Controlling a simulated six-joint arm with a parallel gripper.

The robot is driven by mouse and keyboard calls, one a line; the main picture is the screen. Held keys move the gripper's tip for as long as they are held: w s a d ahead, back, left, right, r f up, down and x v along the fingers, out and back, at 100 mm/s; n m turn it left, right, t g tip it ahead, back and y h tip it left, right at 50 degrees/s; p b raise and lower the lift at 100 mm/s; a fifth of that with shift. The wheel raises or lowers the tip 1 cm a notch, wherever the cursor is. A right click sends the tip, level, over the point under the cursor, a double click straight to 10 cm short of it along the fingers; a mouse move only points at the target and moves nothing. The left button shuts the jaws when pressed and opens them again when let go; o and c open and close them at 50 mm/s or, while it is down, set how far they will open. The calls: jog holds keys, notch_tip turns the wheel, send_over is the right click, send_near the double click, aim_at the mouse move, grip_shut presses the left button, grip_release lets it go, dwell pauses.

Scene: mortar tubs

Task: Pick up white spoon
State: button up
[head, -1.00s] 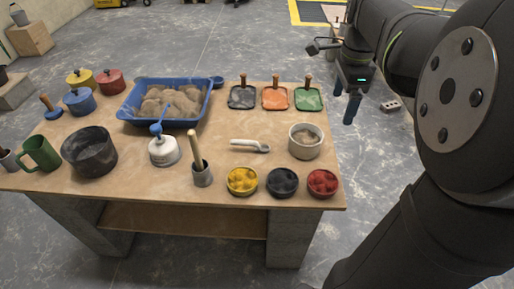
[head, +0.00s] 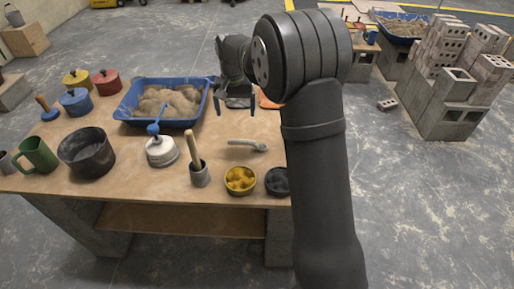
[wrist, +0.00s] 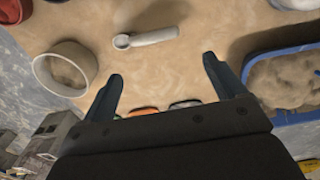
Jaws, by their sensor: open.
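The white spoon (head: 248,144) lies flat on the wooden table in the head view, right of the grey cup with a wooden handle. In the wrist view the spoon (wrist: 146,38) lies beyond the fingertips, its round end to the left. My gripper (head: 234,106) is above the back part of the table, behind the spoon in the head view. Its two fingers stand apart with nothing between them, as the wrist view also shows (wrist: 163,68). The gripper does not touch the spoon.
A blue tub of mortar (head: 128,112) stands left of my gripper. A white bowl (wrist: 88,62) of sand is left of the spoon in the wrist view. The yellow-filled bowl (head: 240,180) and grey cup (head: 200,177) stand nearby. Bare tabletop surrounds the spoon.

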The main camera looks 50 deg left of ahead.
send_over(239, 140)
jog(key=f, duration=0.9)
jog(key=shift+s+f, duration=0.25)
jog(key=shift+w+f, duration=0.15)
jog(key=shift+f, duration=1.2)
jog(key=shift+w+f, duration=0.1)
jog(key=shift+f, duration=1.25)
jog(key=c, duration=1.3)
jog(key=shift+c, duration=0.2)
jog(key=shift+r, duration=0.1)
jog(key=shift+r, duration=0.5)
notch_tip(239, 140, up, 3)
jog(key=shift+f, duration=0.15)
jog(key=w+d+r, duration=0.6)
jog(key=d+r, duration=0.1)
jog(key=d, duration=0.3)
